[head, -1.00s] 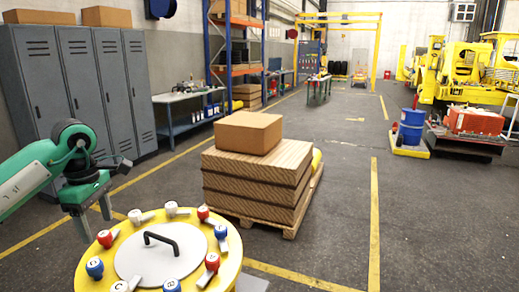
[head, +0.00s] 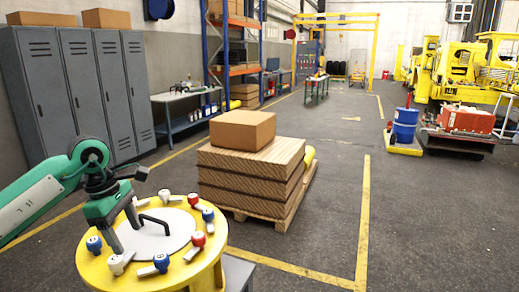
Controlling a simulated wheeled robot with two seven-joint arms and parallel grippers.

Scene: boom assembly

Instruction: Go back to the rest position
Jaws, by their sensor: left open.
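My left gripper (head: 125,232) is open and empty, fingers pointing down, over the left part of the yellow round table (head: 190,275) at the lower left. Its fingers overlap the grey disc (head: 172,238) in the picture, and I cannot tell whether they touch it. A black handle (head: 155,222) stands on the disc. Around the disc sit several small knobs with white, red and blue caps, such as a red one (head: 198,239), a blue one (head: 161,262) and a white one (head: 116,264). My right gripper is not in view.
A pallet of stacked brown boards (head: 250,185) with a cardboard box (head: 242,130) stands just behind the table. Grey lockers (head: 85,95) line the left wall. A blue barrel (head: 404,125) and yellow machinery (head: 455,65) stand at the right. The floor at right front is free.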

